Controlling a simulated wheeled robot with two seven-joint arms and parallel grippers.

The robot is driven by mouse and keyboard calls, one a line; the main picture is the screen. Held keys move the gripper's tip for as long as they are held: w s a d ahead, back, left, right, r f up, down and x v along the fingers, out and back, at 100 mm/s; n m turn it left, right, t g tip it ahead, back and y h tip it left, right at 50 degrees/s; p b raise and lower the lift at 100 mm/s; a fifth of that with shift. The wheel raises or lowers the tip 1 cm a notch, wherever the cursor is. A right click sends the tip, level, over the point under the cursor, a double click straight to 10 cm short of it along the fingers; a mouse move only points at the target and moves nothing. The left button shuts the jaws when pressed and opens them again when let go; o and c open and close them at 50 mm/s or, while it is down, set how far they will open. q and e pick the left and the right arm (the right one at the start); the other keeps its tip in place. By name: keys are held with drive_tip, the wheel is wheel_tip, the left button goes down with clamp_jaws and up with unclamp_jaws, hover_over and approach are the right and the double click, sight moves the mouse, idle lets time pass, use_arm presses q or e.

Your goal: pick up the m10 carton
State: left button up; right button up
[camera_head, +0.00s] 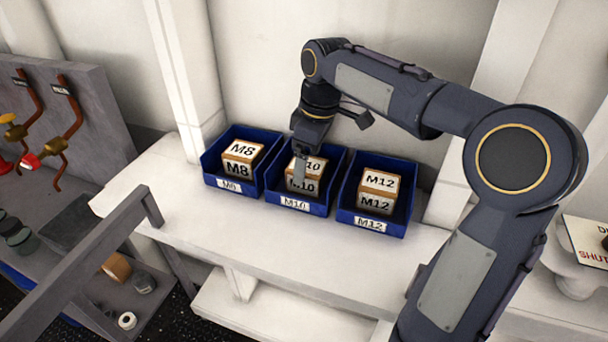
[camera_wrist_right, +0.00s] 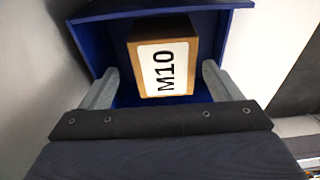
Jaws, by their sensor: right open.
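The M10 carton (camera_head: 307,167) is a small brown box with white labels, standing in the middle blue bin (camera_head: 295,205) marked M10 on the white shelf. My right gripper (camera_head: 299,180) reaches down over this bin and hides part of the carton. In the right wrist view the carton (camera_wrist_right: 164,68) sits ahead of and between the two grey fingers of my right gripper (camera_wrist_right: 160,85), with a gap on each side. The gripper is open and empty. My left gripper is not in view.
A blue bin (camera_head: 228,187) with the M8 carton (camera_head: 242,158) stands at the left. A blue bin (camera_head: 369,225) with the M12 carton (camera_head: 378,191) stands at the right. The white shelf (camera_head: 270,246) is clear in front. A grey rail (camera_head: 90,255) crosses at the left.

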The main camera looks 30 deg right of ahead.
drive_tip(key=f, duration=0.4)
drive_tip(key=shift+a+f, duration=0.15)
drive_tip(key=shift+a, duration=0.15)
drive_tip(key=shift+c, duration=0.5)
drive_tip(key=c, duration=1.2)
drive_tip(key=shift+o, duration=0.2)
